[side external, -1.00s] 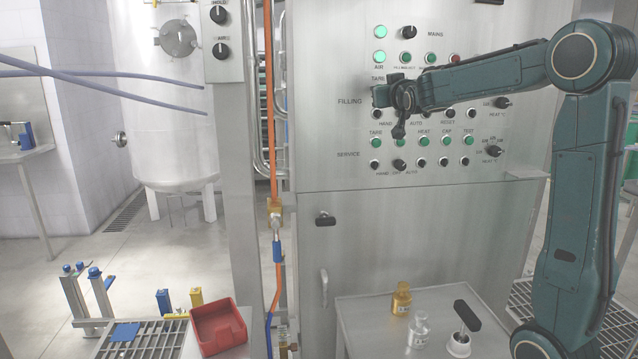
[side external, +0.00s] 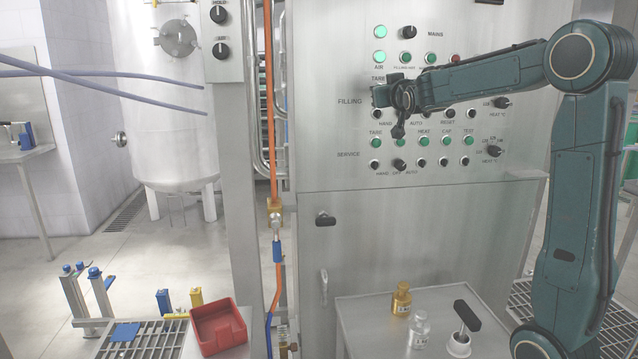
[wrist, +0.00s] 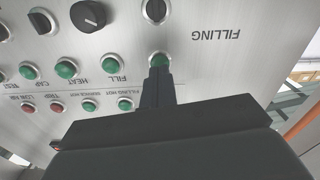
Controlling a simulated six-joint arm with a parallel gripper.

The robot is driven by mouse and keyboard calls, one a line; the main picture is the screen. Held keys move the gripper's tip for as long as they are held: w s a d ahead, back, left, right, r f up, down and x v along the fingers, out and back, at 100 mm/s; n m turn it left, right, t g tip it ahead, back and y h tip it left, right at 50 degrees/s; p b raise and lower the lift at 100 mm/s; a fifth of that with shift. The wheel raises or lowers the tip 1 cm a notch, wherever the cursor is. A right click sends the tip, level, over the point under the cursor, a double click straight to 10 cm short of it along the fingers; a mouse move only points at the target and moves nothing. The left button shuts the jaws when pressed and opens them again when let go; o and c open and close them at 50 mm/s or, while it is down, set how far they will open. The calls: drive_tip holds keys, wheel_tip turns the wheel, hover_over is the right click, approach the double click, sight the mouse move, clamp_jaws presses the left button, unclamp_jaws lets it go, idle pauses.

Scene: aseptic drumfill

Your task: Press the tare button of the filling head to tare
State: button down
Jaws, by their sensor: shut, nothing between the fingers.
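The control panel (side external: 330,150) carries a FILLING row of green buttons. In the wrist view, which shows the panel upside down, the tare button (wrist: 159,59) is the green one at the end of that row, nearest the FILLING lettering; its own label is covered by my fingers. My gripper (wrist: 157,72) is shut and empty, its fingertips at that button and overlapping its edge. I cannot tell whether they touch or press it. In the side view my gripper (side external: 376,97) is at the panel just under the TARE label and hides the button.
Beside it in the wrist view are the FILL button (wrist: 114,64), HEAT button (wrist: 66,68) and a black selector knob (wrist: 88,15). Below the panel, a side table (side external: 370,325) holds an amber bottle (side external: 401,300), a clear bottle (side external: 419,330) and a black-handled tool (side external: 467,316).

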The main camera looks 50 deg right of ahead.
drive_tip(key=shift+x, duration=0.9)
idle(0.3)
drive_tip(key=v, duration=0.5)
idle(0.6)
drive_tip(key=shift+a, duration=0.1)
idle(0.3)
